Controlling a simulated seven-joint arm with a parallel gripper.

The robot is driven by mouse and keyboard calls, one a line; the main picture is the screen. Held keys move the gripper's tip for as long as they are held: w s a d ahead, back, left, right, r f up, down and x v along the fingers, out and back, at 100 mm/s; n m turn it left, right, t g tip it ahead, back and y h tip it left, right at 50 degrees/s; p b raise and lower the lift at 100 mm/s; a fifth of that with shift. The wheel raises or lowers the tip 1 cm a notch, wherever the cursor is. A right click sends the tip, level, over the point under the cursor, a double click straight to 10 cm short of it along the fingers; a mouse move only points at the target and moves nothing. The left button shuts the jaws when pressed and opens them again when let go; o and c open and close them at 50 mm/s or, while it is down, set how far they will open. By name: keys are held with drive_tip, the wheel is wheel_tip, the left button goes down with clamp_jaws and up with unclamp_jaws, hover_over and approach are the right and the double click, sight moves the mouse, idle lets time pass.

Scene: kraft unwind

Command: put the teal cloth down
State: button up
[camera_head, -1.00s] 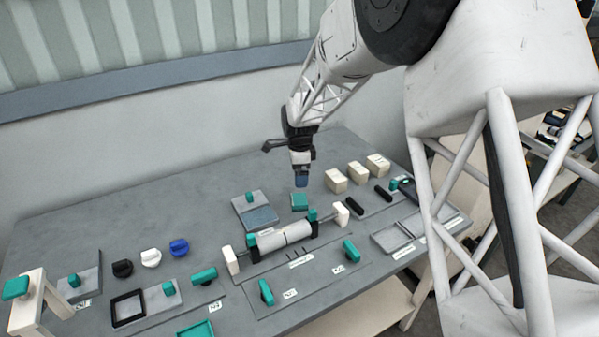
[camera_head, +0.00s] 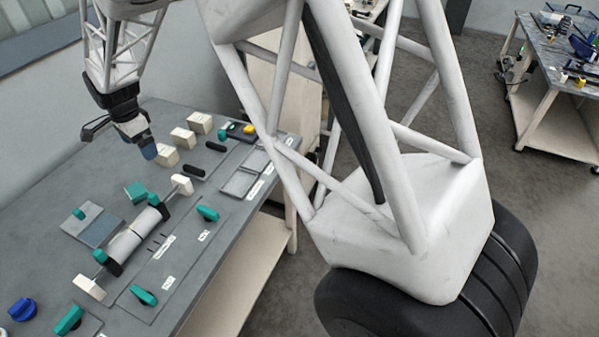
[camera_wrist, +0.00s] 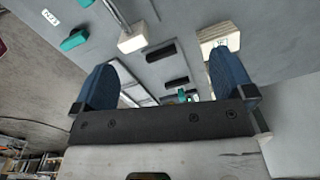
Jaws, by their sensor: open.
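A teal square piece (camera_head: 137,192), which looks like the folded teal cloth, lies on the grey table behind the white roller. My gripper (camera_head: 149,152) is above the table, apart from the teal piece and close in the picture to the nearest cream block. In the wrist view its two blue fingers (camera_wrist: 165,82) are wide apart with nothing between them. The teal piece cannot be made out in the wrist view.
The white roller (camera_head: 136,232) sits between cream end posts. Cream blocks (camera_head: 184,138) stand at the back right, with black bars (camera_head: 192,171) in front. A grey plate (camera_head: 92,224) lies left of the teal piece. Teal handles (camera_head: 207,213) stand along the front.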

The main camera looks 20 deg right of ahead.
drive_tip(key=s+d+r+n, duration=0.2)
drive_tip(key=s+d+r, duration=0.25)
drive_tip(key=d, duration=0.25)
drive_tip(key=s+d+r+n+t, duration=0.1)
drive_tip(key=s+d+r+n, duration=0.1)
drive_tip(key=s+d+r, duration=0.35)
drive_tip(key=s+d+r+n, duration=0.25)
drive_tip(key=s+d, duration=0.35)
drive_tip(key=d, duration=0.3)
drive_tip(key=s+d+n, duration=0.1)
drive_tip(key=s+d, duration=0.3)
drive_tip(key=s, duration=0.3)
drive_tip(key=s+d+n, duration=0.2)
drive_tip(key=s+d, duration=0.2)
drive_tip(key=s, duration=0.4)
drive_tip(key=s+d+n+t, duration=0.1)
drive_tip(key=s+d, duration=0.3)
drive_tip(key=s, duration=0.4)
drive_tip(key=shift+s+r+n, duration=0.2)
drive_tip(key=shift+n, duration=0.35)
drive_tip(key=shift+w, duration=0.15)
